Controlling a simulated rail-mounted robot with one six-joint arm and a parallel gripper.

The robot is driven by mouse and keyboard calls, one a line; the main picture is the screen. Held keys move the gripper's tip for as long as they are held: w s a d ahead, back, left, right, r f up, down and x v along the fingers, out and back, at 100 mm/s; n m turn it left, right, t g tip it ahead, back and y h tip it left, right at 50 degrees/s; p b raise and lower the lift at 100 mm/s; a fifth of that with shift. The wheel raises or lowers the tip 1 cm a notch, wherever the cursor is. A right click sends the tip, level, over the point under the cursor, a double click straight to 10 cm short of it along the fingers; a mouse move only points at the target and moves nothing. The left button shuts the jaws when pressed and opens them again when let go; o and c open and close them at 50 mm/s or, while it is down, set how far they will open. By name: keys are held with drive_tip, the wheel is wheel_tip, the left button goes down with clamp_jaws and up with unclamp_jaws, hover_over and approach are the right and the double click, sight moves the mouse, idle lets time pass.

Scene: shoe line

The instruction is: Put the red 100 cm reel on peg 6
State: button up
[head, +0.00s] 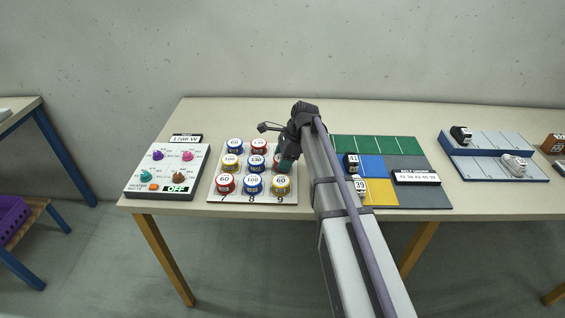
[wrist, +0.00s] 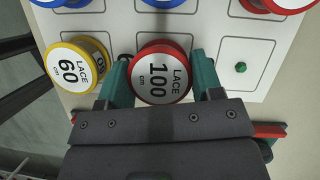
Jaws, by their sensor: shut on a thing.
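The red 100 cm reel (wrist: 160,80) shows in the wrist view with its white "LACE 100 cm" face towards the camera. My gripper (wrist: 161,85) is shut on it, one green finger on each side. In the head view my gripper (head: 286,160) is over the right column of the white peg board (head: 212,190), in the middle row, at the place of peg 6. The reel is mostly hidden there. Whether it sits fully down on the peg I cannot tell. A bare peg with a green tip (wrist: 241,67) stands beside it, in the back-right place.
The yellow 60 reel (wrist: 72,66) stands close beside the held reel, at peg 9. The blue 130 reel (head: 256,162) is at its left in the head view. Several other reels fill the board. A control panel (head: 167,171) stands left; coloured mats lie right.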

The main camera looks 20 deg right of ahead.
drive_tip(key=shift+f+b, duration=0.6)
drive_tip(key=o, duration=0.9)
drive_tip(key=shift+r, duration=0.1)
drive_tip(key=shift+o, duration=0.2)
drive_tip(key=a+p+v, duration=0.1)
drive_tip(key=p+v, duration=1.2)
drive_tip(key=s+a+n+h, duration=0.2)
drive_tip(key=s+a+n, duration=0.1)
drive_tip(key=s+n, duration=0.6)
drive_tip(key=s+a+f+n+h, duration=0.1)
drive_tip(key=s+a+n, duration=0.3)
drive_tip(key=s+n, duration=0.6)
drive_tip(key=s+h, duration=0.1)
drive_tip(key=s, duration=0.3)
drive_tip(key=shift+s+h+b, duration=0.3)
drive_tip(key=shift+s+b, duration=0.05)
drive_tip(key=shift+s, duration=0.05)
drive_tip(key=shift+f, duration=0.1)
